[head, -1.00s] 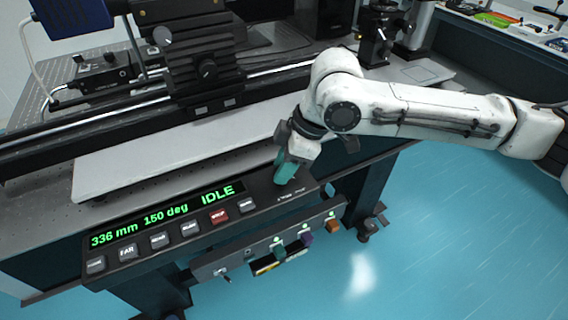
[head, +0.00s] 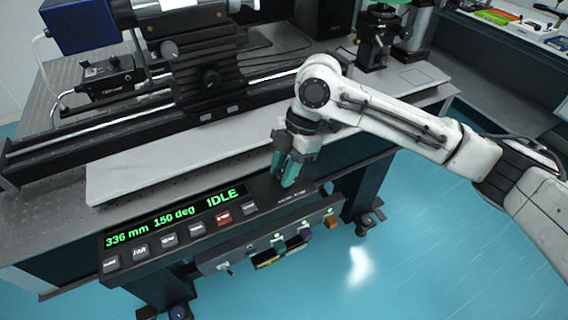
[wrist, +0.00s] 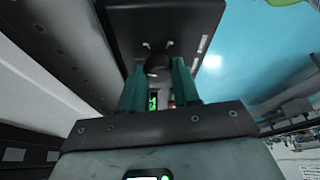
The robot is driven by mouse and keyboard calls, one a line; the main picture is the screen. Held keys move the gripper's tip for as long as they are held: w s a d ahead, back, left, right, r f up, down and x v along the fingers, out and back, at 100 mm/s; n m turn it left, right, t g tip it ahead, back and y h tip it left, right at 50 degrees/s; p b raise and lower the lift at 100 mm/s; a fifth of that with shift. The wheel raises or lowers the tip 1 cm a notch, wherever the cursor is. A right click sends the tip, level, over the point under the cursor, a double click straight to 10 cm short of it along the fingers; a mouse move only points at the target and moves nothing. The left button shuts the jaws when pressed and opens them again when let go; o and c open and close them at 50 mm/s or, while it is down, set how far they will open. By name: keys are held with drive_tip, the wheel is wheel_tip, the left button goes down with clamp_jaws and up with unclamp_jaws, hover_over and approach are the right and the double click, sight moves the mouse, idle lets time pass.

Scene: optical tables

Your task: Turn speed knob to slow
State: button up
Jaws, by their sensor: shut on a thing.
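The speed knob (wrist: 157,64) is a small dark round knob on the right end of the black control panel. In the wrist view it sits between the tips of the two green fingers of my gripper (wrist: 158,72). My gripper (head: 287,180) points down at the panel in the head view and is shut on the knob; there the fingers hide the knob. The panel's display (head: 172,218) reads 336 mm, 150 deg, IDLE in green. The knob's pointer direction cannot be made out.
A row of grey buttons and one red button (head: 223,217) lies left of my gripper. Below the panel a lower strip (head: 215,262) carries a switch and coloured plugs. A pale flat rail plate (head: 150,170) and a dark stage (head: 205,75) stand behind. Blue floor is free at right.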

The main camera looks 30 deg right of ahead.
drive_tip(key=shift+w+n+g+h, duration=0.15)
drive_tip(key=shift+n+g, duration=0.3)
drive_tip(key=shift+n, duration=0.7)
drive_tip(key=shift+s+n+g+h, duration=0.1)
drive_tip(key=shift+n+g+h, duration=0.25)
drive_tip(key=shift+n, duration=0.8)
drive_tip(key=o, duration=1.1)
drive_tip(key=shift+c, duration=0.2)
drive_tip(key=shift+w+r, duration=0.1)
drive_tip(key=v, duration=1)
drive_tip(key=shift+d+r, duration=0.15)
drive_tip(key=shift+r, duration=0.1)
drive_tip(key=shift+w, duration=0.15)
